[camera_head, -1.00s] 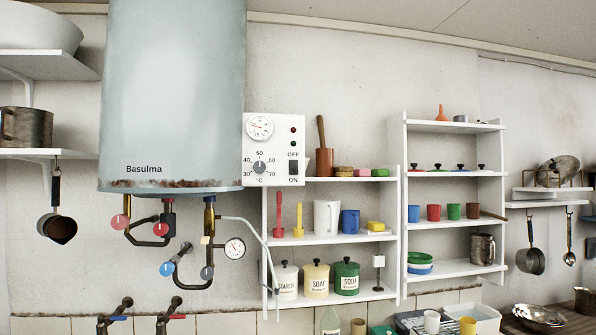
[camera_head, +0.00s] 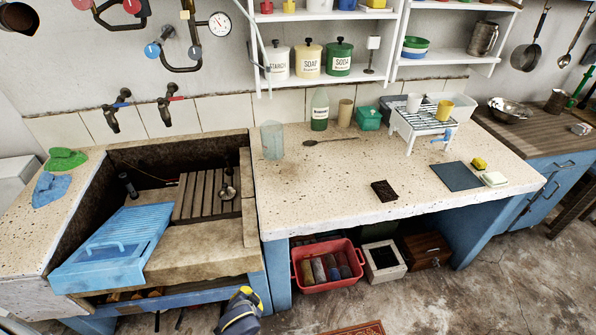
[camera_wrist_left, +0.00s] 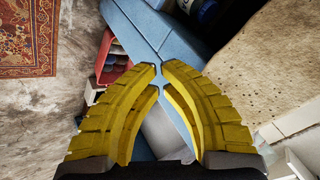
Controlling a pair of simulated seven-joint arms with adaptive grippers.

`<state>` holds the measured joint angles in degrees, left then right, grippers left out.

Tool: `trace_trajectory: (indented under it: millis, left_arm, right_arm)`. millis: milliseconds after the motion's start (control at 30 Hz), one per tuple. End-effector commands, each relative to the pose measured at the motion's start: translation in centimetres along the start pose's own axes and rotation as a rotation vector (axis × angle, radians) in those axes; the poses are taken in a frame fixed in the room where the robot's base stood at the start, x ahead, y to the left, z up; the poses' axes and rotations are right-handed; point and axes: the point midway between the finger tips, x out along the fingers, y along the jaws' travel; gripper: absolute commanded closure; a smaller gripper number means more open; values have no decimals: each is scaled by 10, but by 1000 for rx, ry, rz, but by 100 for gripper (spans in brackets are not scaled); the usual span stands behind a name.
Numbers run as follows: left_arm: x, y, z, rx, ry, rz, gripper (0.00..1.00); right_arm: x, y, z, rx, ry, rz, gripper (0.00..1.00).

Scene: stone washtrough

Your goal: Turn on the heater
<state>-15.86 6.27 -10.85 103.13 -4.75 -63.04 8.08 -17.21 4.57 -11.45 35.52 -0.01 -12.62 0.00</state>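The heater's tank and its control panel are out of the current head view. Only the heater's lower pipes (camera_head: 181,52) with their red and blue valve knobs show at the top left, with a round gauge (camera_head: 220,23) next to them. My left gripper (camera_head: 246,296) is low in front of the washtrough, with yellow fingers. In the left wrist view, the left gripper's fingertips (camera_wrist_left: 161,67) come together with nothing between them. It is far below the pipes and touches nothing that I can see. My right gripper is not in view.
The stone trough (camera_head: 205,262) holds a blue washboard (camera_head: 115,243). The speckled counter (camera_head: 330,190) carries a glass jar, a green bottle, a dish rack (camera_head: 425,118) and sponges. A red basin (camera_head: 328,281) stands below. The front of the counter is mostly clear.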

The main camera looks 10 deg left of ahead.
Motion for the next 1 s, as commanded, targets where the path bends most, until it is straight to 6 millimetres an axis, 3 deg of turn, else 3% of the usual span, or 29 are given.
trace_trajectory:
  millis: [500,1000]
  left_arm:
    - [-134,-188,-180,-171,256,-372,100]
    - [-167,-280,-333,-361,523,-519,100]
  right_arm:
    - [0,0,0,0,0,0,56]
    - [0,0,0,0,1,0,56]
